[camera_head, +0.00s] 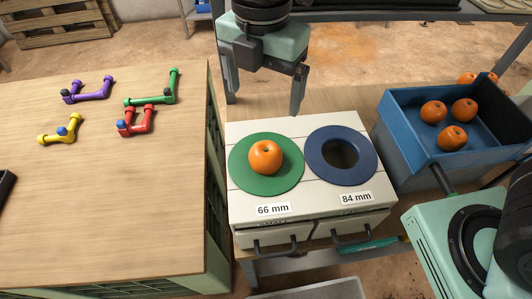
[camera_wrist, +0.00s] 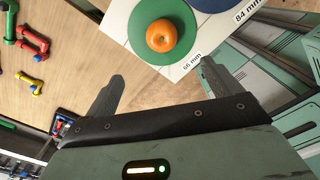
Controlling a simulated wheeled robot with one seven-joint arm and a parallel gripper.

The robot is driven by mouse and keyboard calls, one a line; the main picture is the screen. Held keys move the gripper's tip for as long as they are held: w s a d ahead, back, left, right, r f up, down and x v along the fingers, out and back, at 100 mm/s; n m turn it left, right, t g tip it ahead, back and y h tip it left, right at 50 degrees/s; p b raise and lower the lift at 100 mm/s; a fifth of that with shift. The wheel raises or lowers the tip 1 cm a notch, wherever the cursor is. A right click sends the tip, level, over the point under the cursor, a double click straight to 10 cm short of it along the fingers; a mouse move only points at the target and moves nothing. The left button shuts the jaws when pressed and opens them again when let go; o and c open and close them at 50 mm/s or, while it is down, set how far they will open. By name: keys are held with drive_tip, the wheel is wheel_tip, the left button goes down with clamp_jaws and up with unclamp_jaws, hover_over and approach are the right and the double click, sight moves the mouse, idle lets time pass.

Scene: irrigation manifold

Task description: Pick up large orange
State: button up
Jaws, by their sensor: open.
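One orange (camera_head: 265,157) sits on the green ring (camera_head: 240,176) labelled 66 mm, on the left of the white sorting box (camera_head: 238,207). It also shows in the wrist view (camera_wrist: 161,35), ahead of and between my fingers. Whether it is the large orange I cannot tell. Several more oranges (camera_head: 452,137) lie in and by the blue crate (camera_head: 398,139) at the right. My gripper (camera_head: 263,106) is open and empty, with its fingers pointing down above the far side of the box, apart from the orange. It also shows in the wrist view (camera_wrist: 160,88).
A blue ring (camera_head: 365,164) labelled 84 mm has an open dark hole. Two drawers with dark handles (camera_head: 276,246) are in the box front. The wooden table (camera_head: 110,210) at left holds purple, green, red and yellow pipe pieces; its front area is largely clear.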

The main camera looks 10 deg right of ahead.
sight(266, 149)
wheel_tip(266, 149, down, 11)
drive_tip(key=p, duration=0.2)
drive_tip(key=shift+f+p, duration=0.1)
drive_tip(key=shift+p, duration=0.25)
drive_tip(key=shift+s+d+f+p, duration=0.15)
drive_tip(key=shift+f+p, duration=0.5)
drive_tip(key=shift+f, duration=0.75)
drive_tip(key=shift+w+d+f+p, duration=0.1)
drive_tip(key=shift+f+p, duration=0.5)
drive_tip(key=shift+f, duration=0.75)
drive_tip(key=c, duration=1.1)
